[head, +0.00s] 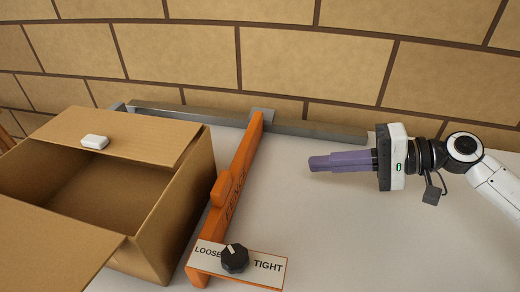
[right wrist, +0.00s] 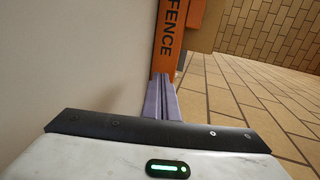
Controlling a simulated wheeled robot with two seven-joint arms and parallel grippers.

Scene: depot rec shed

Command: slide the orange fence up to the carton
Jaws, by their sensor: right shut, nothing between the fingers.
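The orange fence (head: 241,161) is a long bar on the white table, running from a grey rail at the back toward the front. It stands just right of the open carton (head: 181,215). A strip of table shows between them at the back; whether they touch midway I cannot tell. The black knob (head: 235,258) on the fence's front plate has its white mark toward LOOSE. My right gripper (head: 312,163) is shut and empty, right of the fence and apart from it. In the right wrist view its purple fingers (right wrist: 160,80) point at the fence (right wrist: 171,36). My left gripper is out of view.
The grey rail (head: 310,132) runs along the back of the table by the brick wall (head: 300,62). A small white object (head: 95,142) lies on the carton's back flap. The table (head: 370,240) is clear right of the fence.

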